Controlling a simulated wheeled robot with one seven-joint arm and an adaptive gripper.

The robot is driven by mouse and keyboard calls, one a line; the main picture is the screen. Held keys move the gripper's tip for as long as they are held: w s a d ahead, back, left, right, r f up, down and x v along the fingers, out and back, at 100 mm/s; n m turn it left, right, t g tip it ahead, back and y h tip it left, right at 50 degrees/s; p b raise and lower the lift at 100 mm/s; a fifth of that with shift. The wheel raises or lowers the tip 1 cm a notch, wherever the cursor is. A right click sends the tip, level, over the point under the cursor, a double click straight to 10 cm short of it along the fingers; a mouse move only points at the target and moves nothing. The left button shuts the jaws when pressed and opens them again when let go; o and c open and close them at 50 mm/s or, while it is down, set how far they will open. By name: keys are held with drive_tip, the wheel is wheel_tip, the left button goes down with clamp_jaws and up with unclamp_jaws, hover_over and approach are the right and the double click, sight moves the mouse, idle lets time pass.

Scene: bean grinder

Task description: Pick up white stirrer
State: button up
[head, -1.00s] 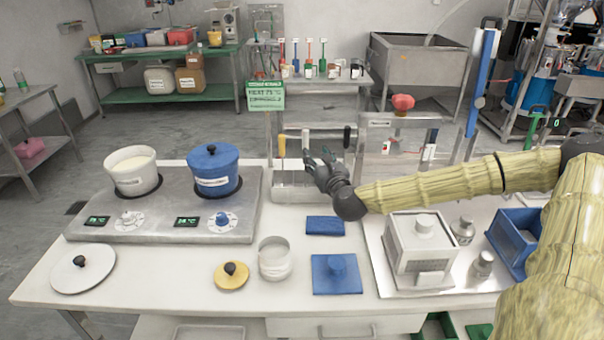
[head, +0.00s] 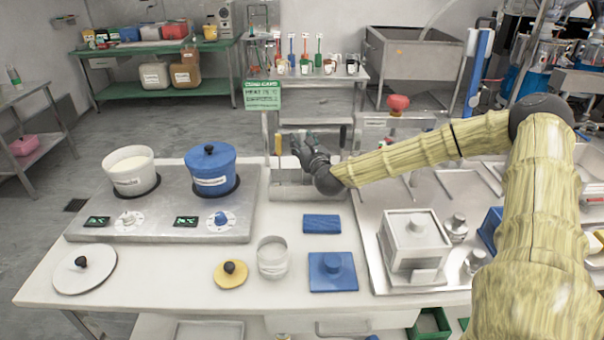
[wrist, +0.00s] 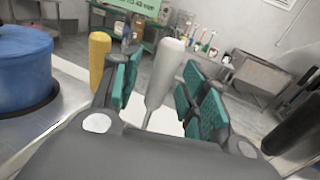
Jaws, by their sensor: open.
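The white stirrer (wrist: 165,72) stands upright, leaning a little, in the wrist view, with its thick white handle between my gripper's two green-padded fingers. My gripper (wrist: 160,88) is open around the handle, and a gap shows on the right side. In the head view my gripper (head: 300,147) is at the stirrer holder (head: 291,191) and hides the white stirrer. A yellow stirrer (wrist: 98,62) stands just left of the left finger; it also shows in the head view (head: 279,145). A black-handled stirrer (wrist: 293,124) is at the right.
A blue pot (head: 210,170) and a white pot (head: 130,170) stand on the stove left of the holder. A blue pot edge (wrist: 25,70) shows close by in the wrist view. A green sign (head: 262,95) rises behind the holder. A white box (head: 414,240) stands at the right.

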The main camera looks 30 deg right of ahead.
drive_tip(key=shift+w+d, duration=0.15)
drive_tip(key=shift+w, duration=0.15)
clamp_jaws()
